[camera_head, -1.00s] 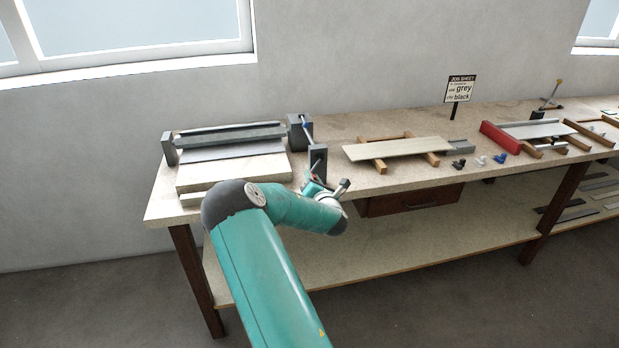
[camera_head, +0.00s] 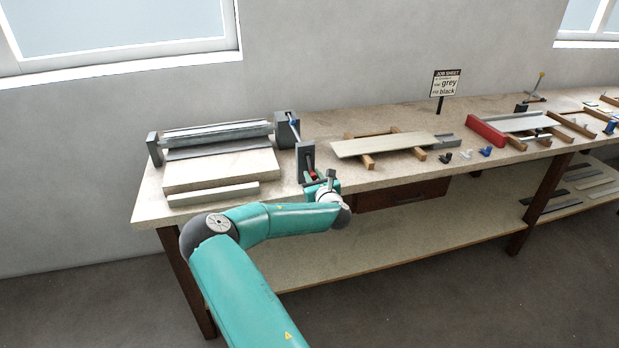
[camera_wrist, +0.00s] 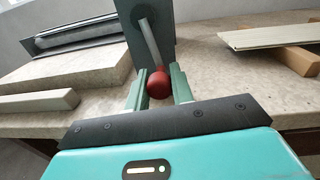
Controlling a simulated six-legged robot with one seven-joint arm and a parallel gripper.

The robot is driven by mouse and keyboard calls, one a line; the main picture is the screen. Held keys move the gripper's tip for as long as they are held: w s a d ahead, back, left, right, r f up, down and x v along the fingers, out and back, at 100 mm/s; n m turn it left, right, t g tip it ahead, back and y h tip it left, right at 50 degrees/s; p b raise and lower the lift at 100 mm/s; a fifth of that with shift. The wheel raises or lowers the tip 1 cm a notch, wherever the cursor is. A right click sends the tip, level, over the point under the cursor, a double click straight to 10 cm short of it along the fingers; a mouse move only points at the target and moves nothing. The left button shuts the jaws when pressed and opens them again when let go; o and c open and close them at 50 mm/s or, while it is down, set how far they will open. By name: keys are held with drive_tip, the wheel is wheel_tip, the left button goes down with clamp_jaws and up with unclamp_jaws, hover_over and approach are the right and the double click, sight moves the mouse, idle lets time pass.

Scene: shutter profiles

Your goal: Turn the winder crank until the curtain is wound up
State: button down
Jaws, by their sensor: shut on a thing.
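The winder stands at the left end of the bench, with a grey roller and curtain (camera_head: 218,153) between its end blocks. In the wrist view the curtain (camera_wrist: 75,40) lies at upper left. The crank (camera_wrist: 149,42) is a grey arm on a dark upright plate (camera_head: 304,161), ending in a red knob (camera_wrist: 158,84). My gripper (camera_wrist: 158,92) is shut on the red knob, which sits between its two green fingers. In the head view my gripper (camera_head: 318,182) is at the bench's front edge, below the plate, and its fingers are small there.
A pale block (camera_head: 222,172) and a pale bar (camera_head: 213,194) lie in front of the roller. Right of the winder, a pale slat (camera_head: 385,145) rests on wooden supports. Small clips, a red block (camera_head: 486,133) and a job sheet sign (camera_head: 445,84) stand farther right.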

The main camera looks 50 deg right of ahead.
drive_tip(key=shift+s+d+r+n, duration=0.2)
drive_tip(key=shift+s+d+n, duration=0.3)
drive_tip(key=shift+d+n, duration=0.15)
drive_tip(key=c, duration=1.2)
unclamp_jaws()
drive_tip(key=shift+c, duration=0.2)
drive_tip(key=shift+w+a, duration=0.15)
drive_tip(key=shift+w, duration=0.05)
drive_tip(key=shift+s+a, duration=0.25)
drive_tip(key=shift+s, duration=0.15)
drive_tip(key=v, duration=1.3)
drive_tip(key=shift+o, duration=0.2)
